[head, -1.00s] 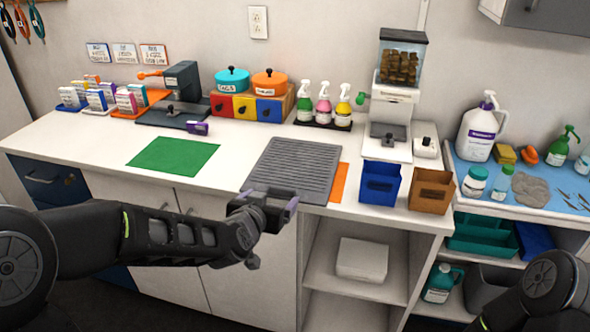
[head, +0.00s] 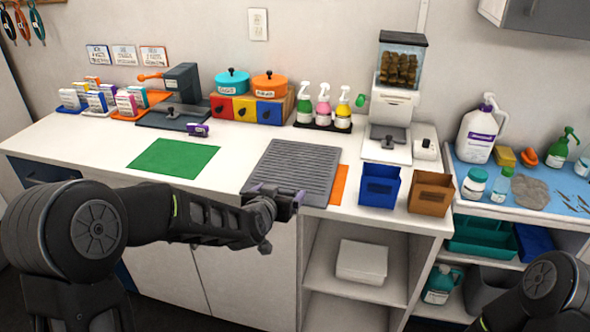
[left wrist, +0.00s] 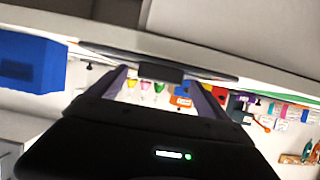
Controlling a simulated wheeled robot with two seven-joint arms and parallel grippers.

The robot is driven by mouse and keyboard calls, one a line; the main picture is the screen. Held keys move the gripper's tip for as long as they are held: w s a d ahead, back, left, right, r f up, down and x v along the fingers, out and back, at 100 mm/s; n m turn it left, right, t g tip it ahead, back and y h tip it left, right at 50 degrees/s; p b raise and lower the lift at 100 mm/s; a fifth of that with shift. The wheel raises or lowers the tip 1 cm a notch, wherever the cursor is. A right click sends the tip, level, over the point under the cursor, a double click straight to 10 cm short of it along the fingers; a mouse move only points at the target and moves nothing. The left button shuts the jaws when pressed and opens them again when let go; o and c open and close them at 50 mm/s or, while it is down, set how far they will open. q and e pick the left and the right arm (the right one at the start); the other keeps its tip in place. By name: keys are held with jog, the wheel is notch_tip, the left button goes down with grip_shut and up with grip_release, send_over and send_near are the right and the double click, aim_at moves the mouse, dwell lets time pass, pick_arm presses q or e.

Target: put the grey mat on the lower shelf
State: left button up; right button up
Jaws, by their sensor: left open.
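The grey ribbed mat (head: 292,168) lies flat on the white counter, partly over an orange sheet. My left gripper (head: 278,191) is open at the mat's front edge, with nothing visibly clamped. In the left wrist view, the open jaws (left wrist: 160,88) face the thin dark edge of the mat (left wrist: 215,74), with a dark block between the fingertips. I cannot tell whether they touch. Below the counter is an open cubby with a shelf (head: 325,283) and a lower shelf board (head: 335,312) under it. My right gripper is out of view.
A white box (head: 362,260) stands on the cubby's upper board; the lower board looks clear where visible. A blue bin (head: 380,186) and a brown bin (head: 431,194) stand right of the mat. A green mat (head: 173,158) lies to its left.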

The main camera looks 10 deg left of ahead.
pick_arm(q)
jog(key=shift+w, duration=0.1)
jog(key=shift+c, duration=0.3)
jog(key=c, duration=1.8)
jog(key=shift+o, duration=0.2)
notch_tip(320, 180, up, 10)
jog(key=p, duration=0.2)
